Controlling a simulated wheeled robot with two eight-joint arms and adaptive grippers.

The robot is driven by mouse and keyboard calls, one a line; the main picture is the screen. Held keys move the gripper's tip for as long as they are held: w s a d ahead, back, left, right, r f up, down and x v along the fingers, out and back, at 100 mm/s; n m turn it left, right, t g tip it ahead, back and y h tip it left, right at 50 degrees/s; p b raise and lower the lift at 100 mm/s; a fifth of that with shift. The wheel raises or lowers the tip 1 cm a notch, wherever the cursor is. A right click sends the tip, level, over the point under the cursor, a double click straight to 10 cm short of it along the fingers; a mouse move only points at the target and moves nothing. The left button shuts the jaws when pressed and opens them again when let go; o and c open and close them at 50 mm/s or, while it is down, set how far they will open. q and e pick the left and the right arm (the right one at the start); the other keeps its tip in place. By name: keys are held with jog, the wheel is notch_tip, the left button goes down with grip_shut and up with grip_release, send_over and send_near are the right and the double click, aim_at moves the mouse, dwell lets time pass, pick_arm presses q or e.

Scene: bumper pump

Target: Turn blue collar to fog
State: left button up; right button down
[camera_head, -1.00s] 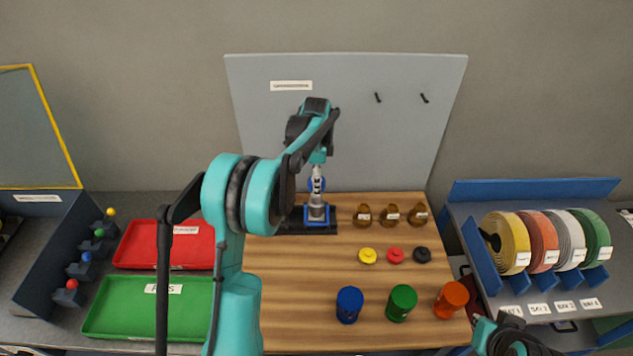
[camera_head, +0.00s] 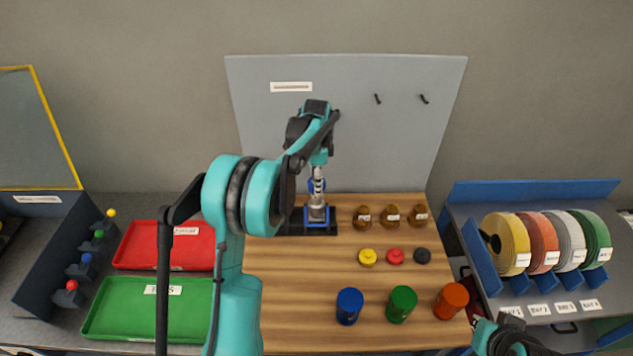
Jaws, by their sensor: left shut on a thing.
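The blue collar (camera_head: 317,185) sits on an upright silver pump or nozzle piece at the back of the wooden board, in front of the grey panel. Below it is a silver body on a blue square base (camera_head: 318,222). My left gripper (camera_head: 318,168) reaches down from above and is shut at the collar; its fingers hide part of it. Any marking for fog is too small to read. My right gripper (camera_head: 510,343) shows only partly at the bottom right edge, and its fingers cannot be made out.
Several brown bottles (camera_head: 391,215), yellow, red and black caps (camera_head: 395,256), and blue, green and orange cups (camera_head: 403,304) stand on the wooden board (camera_head: 290,290). Red (camera_head: 190,250) and green trays (camera_head: 120,308) lie left. Coloured rolls (camera_head: 508,243) stand in a rack at right.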

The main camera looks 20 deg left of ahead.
pick_arm(q)
jog(key=n, duration=0.8)
jog(key=shift+n, duration=0.4)
jog(key=n, duration=0.3)
jog(key=shift+n, duration=2.3)
jog(key=o, duration=1.2)
jog(key=shift+c, duration=0.2)
